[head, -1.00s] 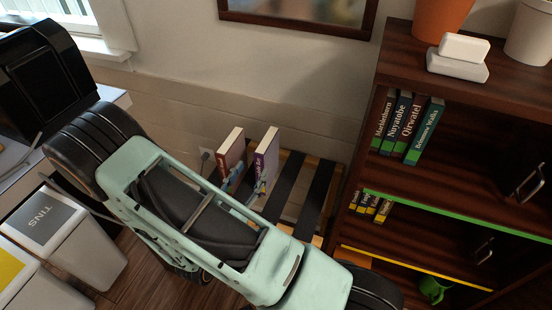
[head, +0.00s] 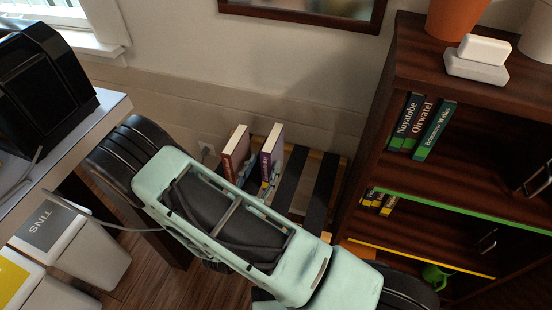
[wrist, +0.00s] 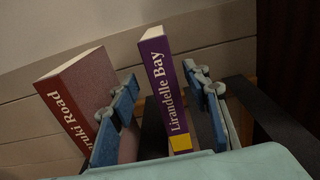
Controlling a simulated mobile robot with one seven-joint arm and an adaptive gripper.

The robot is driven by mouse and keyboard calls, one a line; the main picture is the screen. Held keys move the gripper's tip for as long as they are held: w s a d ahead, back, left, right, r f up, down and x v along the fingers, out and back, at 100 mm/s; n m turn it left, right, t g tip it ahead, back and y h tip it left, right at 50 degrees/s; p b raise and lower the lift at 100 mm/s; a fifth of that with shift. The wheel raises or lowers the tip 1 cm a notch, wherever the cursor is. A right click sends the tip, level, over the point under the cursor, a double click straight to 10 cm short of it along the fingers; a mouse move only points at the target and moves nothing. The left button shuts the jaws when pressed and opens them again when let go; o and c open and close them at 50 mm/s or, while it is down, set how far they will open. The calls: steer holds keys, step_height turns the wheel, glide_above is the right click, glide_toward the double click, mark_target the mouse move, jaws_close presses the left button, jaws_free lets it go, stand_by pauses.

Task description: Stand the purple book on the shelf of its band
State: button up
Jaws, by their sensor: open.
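The purple book (head: 272,154) stands upright on a dark slatted stand. In the wrist view the purple book (wrist: 168,90) reads "Lirandelle Bay" and has a yellow band low on its spine. My gripper (wrist: 162,80) is open, with one blue finger on each side of this book and visible gaps. The left finger is between it and a red book (wrist: 78,105). In the head view my arm hides the lower parts of the books. The bookcase has a shelf with a yellow edge strip (head: 420,260) below one with a green edge strip (head: 460,212).
The red book (head: 235,153) stands close left of the purple one. Several green-banded books (head: 420,125) and small yellow-banded books (head: 378,200) fill the shelves' left ends. A green watering can (head: 437,277) sits low. Bins (head: 75,245) stand at left.

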steer(key=b+x, duration=0.1)
steer(key=x, duration=0.6)
steer(key=shift+d+r, duration=0.1)
steer(key=shift+d, duration=0.1)
steer(key=shift+c, duration=0.5)
jaws_close()
